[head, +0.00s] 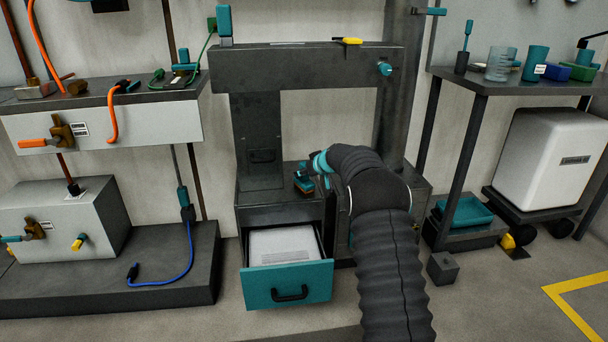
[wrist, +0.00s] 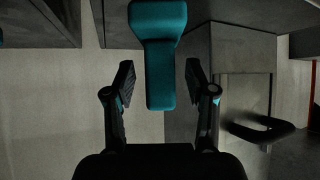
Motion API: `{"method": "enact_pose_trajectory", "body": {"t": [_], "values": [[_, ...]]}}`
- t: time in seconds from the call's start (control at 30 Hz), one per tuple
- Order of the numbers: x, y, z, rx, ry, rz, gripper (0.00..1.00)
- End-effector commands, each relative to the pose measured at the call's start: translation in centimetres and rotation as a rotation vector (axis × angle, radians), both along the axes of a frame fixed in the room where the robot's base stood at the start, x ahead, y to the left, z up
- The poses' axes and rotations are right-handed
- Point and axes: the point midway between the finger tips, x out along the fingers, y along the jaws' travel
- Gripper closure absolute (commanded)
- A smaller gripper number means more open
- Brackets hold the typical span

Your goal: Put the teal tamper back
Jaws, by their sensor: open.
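In the wrist view a teal piece (wrist: 160,60), which I take to be the tamper, has a wide end at the top and a narrower shaft below. My gripper (wrist: 160,78) is open, with one finger on each side of the shaft and a visible gap at both sides. In the head view my gripper (head: 304,180) is low at the middle of the grey station, above its lower cabinet top. My arm and the small size hide how the tamper is supported there.
A teal-fronted drawer (head: 288,288) stands open below my gripper. A dark crossbeam (head: 300,62) spans above. A shelf table (head: 530,88) with cups is at the right. A bench (head: 100,97) with hoses is at the left. A grey block (head: 442,268) lies on the floor.

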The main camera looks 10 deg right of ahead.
Motion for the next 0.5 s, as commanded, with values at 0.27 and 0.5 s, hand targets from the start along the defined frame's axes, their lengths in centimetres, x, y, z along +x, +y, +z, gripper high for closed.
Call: {"method": "enact_pose_trajectory", "body": {"t": [0.27,0.5], "values": [[-3.5,-1.5,2.8,0.001,-0.002,-0.001,0.44],[-6.2,-2.6,5.1,0.0,-0.001,-0.001,0.44]]}}
